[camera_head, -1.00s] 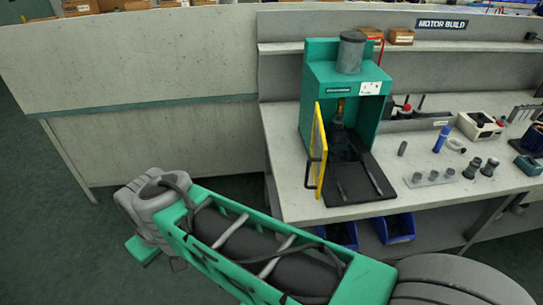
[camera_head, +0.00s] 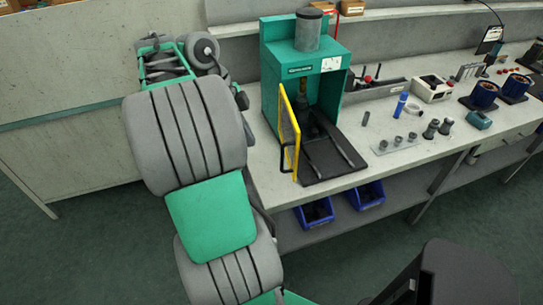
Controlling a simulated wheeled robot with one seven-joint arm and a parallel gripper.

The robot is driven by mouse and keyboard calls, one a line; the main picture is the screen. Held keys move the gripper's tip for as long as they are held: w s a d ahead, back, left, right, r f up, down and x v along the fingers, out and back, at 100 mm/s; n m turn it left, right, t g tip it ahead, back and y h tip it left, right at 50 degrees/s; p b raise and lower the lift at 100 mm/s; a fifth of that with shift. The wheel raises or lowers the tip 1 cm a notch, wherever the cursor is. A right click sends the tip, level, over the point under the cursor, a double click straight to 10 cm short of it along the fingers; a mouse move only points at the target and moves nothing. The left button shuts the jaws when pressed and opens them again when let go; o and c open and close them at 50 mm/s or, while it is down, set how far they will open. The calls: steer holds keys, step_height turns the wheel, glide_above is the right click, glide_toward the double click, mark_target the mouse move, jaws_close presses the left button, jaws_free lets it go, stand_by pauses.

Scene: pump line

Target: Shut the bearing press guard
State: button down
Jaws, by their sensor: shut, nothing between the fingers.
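The bearing press (camera_head: 306,60) is a green box-shaped frame with a grey cylinder on top, standing on the bench. Its guard (camera_head: 290,135) is a yellow-framed panel with a dark handle (camera_head: 284,158) on its outer side. The guard stands open, swung out toward me along the left side of the press's dark base plate (camera_head: 333,158). The press's front opening is uncovered. My arm rises at the left of the picture, and its far links are left of the press. I cannot make out my gripper; it is not seen at the guard or handle.
The bench (camera_head: 240,160) carries small grey parts, a blue bottle (camera_head: 401,105), a white box (camera_head: 432,89) and blue-wound motors right of the press. A grey partition (camera_head: 60,80) stands at left.

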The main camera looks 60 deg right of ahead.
steer(key=s+d+f+b, duration=0.1)
steer(key=s+d+f, duration=0.1)
steer(key=s+f, duration=0.3)
steer(key=shift+s+d+f+b, duration=0.25)
steer(key=shift+s+f+b, duration=0.1)
steer(key=shift+b, duration=0.05)
